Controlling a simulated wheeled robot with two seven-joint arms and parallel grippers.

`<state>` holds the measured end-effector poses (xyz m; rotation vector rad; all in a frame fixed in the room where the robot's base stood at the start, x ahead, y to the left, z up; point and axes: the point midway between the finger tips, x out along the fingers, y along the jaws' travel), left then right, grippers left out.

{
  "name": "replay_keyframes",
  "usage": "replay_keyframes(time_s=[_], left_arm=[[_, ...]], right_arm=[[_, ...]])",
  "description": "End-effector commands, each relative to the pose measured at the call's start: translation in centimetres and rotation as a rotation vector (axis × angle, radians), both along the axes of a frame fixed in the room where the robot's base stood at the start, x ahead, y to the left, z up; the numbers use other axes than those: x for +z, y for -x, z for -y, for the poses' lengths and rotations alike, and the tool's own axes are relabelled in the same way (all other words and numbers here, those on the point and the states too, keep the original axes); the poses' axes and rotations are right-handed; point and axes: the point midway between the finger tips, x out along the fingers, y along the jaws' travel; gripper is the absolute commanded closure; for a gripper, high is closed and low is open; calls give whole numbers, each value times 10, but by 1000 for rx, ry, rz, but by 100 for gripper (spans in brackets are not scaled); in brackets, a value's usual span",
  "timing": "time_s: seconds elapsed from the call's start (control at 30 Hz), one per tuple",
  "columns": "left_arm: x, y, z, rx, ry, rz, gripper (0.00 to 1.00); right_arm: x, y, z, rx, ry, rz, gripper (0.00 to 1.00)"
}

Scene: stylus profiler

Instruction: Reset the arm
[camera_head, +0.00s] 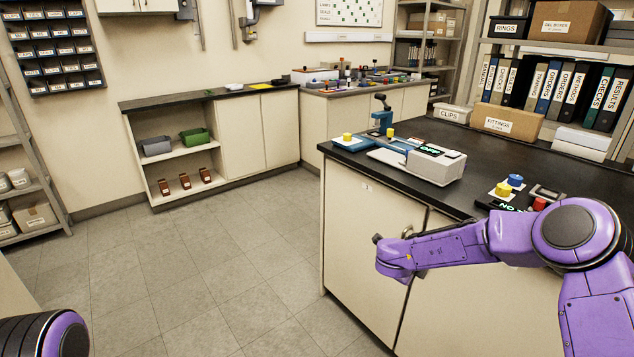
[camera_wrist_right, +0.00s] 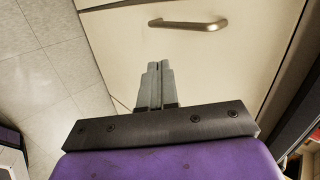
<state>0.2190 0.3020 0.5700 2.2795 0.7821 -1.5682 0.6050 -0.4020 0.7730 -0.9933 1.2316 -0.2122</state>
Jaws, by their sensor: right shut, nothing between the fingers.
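The profiler on the dark counter has a white box (camera_head: 437,166) with a lit green display. Beside it are a blue part with a yellow knob (camera_head: 348,137) and a blue upright (camera_head: 382,121) with a dark top. A long light bar seems to run between them; its exact pose is too small to tell. My right gripper (camera_wrist_right: 154,83) is shut and empty in the right wrist view, in front of the cream cabinet door.
A metal door handle (camera_wrist_right: 188,24) lies just beyond my right fingertips. Nearer on the counter are a yellow knob (camera_head: 503,189), a blue knob (camera_head: 516,180), a red knob (camera_head: 540,204) and a partly hidden display. Boxes and binders (camera_head: 550,85) line the back. The floor (camera_head: 215,250) is clear.

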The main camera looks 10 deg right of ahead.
Motion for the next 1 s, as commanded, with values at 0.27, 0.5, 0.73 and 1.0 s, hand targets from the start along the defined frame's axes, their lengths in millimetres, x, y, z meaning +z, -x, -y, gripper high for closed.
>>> replay_keyframes(time_s=[0.27,0.5,0.73,1.0], left_arm=[[0,0,0,0,0,0,100],[0,0,0,0,0,0,100],[0,0,0,0,0,0,100],[0,0,0,0,0,0,100]], right_arm=[[-95,87,-68,738,354,-357,100],[-184,273,-108,1421,448,-775,100],[-200,380,-100,1666,402,-1010,100],[-203,387,-100,1676,392,-1026,100]])
